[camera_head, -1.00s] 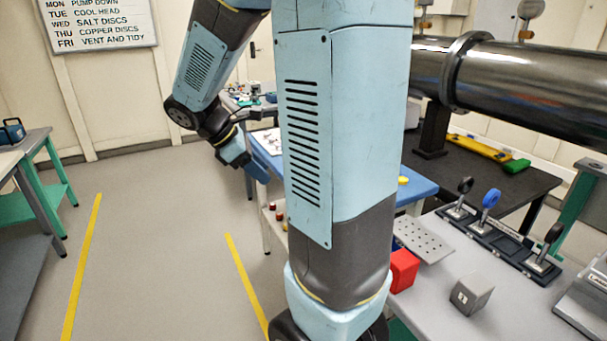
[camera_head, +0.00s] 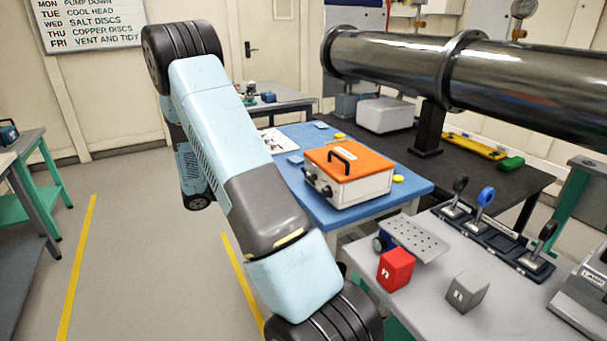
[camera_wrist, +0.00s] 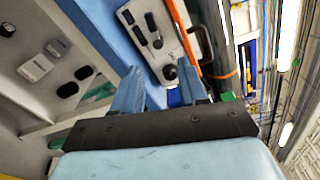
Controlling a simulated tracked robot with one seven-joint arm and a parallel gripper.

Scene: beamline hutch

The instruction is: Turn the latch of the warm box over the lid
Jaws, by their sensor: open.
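The warm box (camera_head: 355,188), white with an orange lid (camera_head: 352,156) and a black carry handle, sits upright on the blue table. Dark fittings (camera_head: 318,184) show on its left-facing side, too small to tell which is the latch. In the wrist view, the white side of the box (camera_wrist: 138,40) lies beyond my fingers, with a long black lever-like part (camera_wrist: 138,30) and a round black knob (camera_wrist: 169,72). My gripper (camera_wrist: 160,88) is open and empty, apart from the box. In the head view my own arm hides it.
The blue table (camera_head: 404,180) has small yellow and blue pieces around the box. A grey bench (camera_head: 425,300) holds a red block (camera_head: 396,268), a grey block (camera_head: 467,291) and several levers. A dark pipe (camera_head: 400,65) runs above, behind the box.

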